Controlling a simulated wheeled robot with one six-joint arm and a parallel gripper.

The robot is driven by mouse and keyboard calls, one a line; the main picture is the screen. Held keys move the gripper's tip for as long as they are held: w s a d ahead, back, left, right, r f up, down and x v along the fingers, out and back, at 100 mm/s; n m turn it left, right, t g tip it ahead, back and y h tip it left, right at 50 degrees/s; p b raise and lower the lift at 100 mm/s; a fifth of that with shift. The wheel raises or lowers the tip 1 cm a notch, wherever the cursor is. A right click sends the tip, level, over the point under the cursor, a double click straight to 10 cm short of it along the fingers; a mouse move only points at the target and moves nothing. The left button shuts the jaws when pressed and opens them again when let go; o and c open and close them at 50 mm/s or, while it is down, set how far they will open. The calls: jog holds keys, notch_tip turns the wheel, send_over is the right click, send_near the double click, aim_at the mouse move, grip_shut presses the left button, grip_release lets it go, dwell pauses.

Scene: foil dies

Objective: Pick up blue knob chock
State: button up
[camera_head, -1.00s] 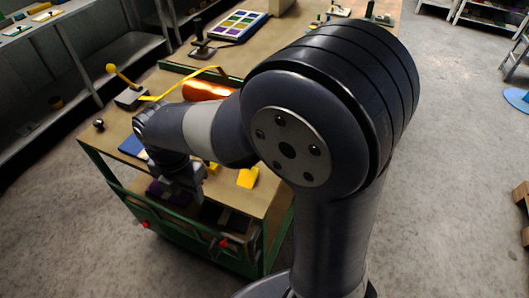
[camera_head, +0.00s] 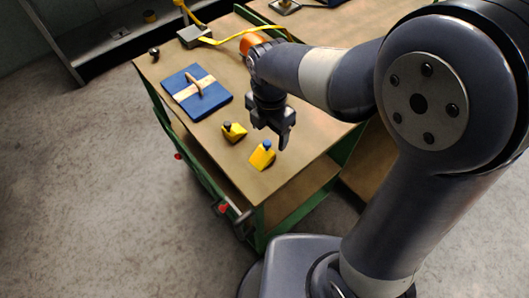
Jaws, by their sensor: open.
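A yellow wedge-shaped chock with a blue knob (camera_head: 263,155) sits on the wooden worktop (camera_head: 205,135) near its front right corner. A second yellow chock with a dark knob (camera_head: 233,132) sits a little behind it and to the left. My gripper (camera_head: 282,139) points down, open and empty, just above and to the right of the blue knob chock in the picture. It looks apart from both chocks.
A blue board with a pale strip and wooden handle (camera_head: 197,90) lies left on the worktop. A grey block (camera_head: 193,37) with yellow strap, a small black knob (camera_head: 154,53) and an orange cylinder (camera_head: 252,43) stand farther back. The green bench frame (camera_head: 201,173) edges the top.

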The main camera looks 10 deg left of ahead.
aim_at(264, 147)
notch_tip(264, 147, down, 4)
jog(key=shift+a+f, duration=0.1)
jog(key=shift+a+f+p, duration=0.25)
jog(key=shift+f, duration=1.05)
jog(key=shift+a+f+p, duration=0.2)
jog(key=shift+a+f, duration=0.05)
jog(key=shift+f, duration=1)
jog(key=shift+s, duration=0.1)
jog(key=c, duration=1.1)
